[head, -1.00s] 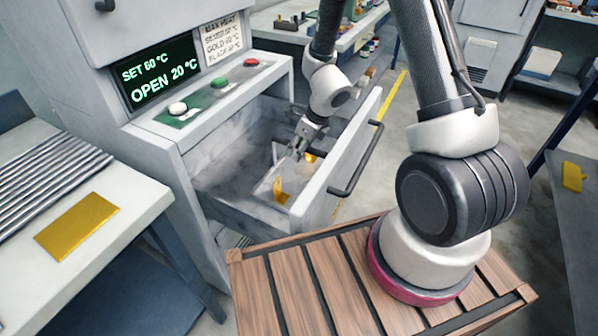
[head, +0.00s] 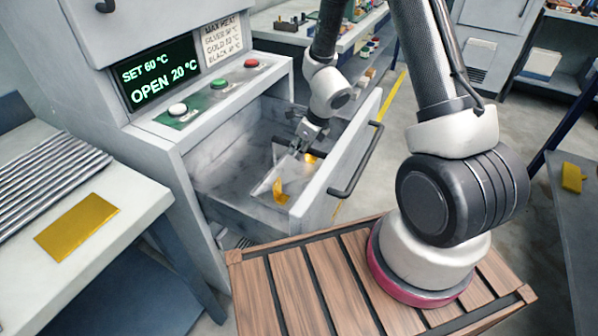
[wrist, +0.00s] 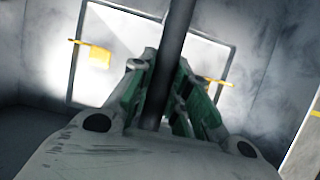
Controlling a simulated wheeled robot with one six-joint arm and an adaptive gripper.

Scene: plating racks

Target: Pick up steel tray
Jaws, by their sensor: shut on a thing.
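The steel tray (head: 266,186) lies in the open drawer of the grey machine, pale and shiny, with yellow tabs at its sides. In the wrist view the tray (wrist: 130,40) shows as a bright rectangle with a thin dark rim. My gripper (head: 296,148) reaches down into the drawer over the tray. In the wrist view its green-lined fingers (wrist: 165,95) are closed around a dark round bar that runs above the tray. I cannot see where the bar joins the tray, or whether the tray touches the drawer floor.
The drawer front (head: 340,165) with its black handle (head: 357,165) stands close to my arm. The machine's display reads OPEN 20 °C, above several buttons. A table (head: 130,200) at left holds a yellow plate (head: 77,227) and grey rods (head: 45,180).

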